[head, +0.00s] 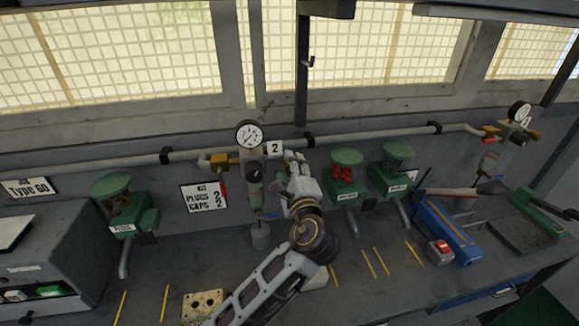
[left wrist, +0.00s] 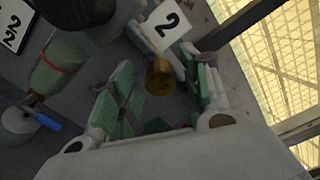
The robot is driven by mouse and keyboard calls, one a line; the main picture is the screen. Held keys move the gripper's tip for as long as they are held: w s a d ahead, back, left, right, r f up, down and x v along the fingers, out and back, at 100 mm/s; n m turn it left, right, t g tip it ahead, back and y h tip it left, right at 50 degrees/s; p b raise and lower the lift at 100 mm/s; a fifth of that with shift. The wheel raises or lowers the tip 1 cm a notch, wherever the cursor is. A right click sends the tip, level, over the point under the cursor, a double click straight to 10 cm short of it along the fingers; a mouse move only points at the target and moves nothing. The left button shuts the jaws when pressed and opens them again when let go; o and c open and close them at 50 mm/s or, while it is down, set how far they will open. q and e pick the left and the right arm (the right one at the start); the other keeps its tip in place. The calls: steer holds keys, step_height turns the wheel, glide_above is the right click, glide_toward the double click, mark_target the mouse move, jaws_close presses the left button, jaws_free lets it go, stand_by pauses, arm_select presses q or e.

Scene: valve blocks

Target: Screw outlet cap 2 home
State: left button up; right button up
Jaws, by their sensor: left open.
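A brass cap (left wrist: 160,76), which looks like outlet cap 2, shows in the left wrist view below the white "2" label (left wrist: 166,24). In the head view the "2" label (head: 275,149) is beside the valve block (head: 254,172) with its round gauge (head: 249,135). My left gripper (head: 296,162) is just right of this block and hides the outlet side. In the left wrist view the left gripper's green-padded fingers (left wrist: 163,88) are open on either side of the cap, with gaps to both. I cannot tell how far the cap is screwed on. My right gripper is not in view.
Green valves (head: 345,175) stand close to the right of my left gripper, another (head: 122,205) to the left. A pipe (head: 350,136) runs along the wall. A grey cylinder with a blue lever (left wrist: 22,122) is below the block. A blue toolbox (head: 447,229) is at right.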

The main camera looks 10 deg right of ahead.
arm_select(q)
steer(key=s, duration=1)
steer(key=shift+s, duration=0.4)
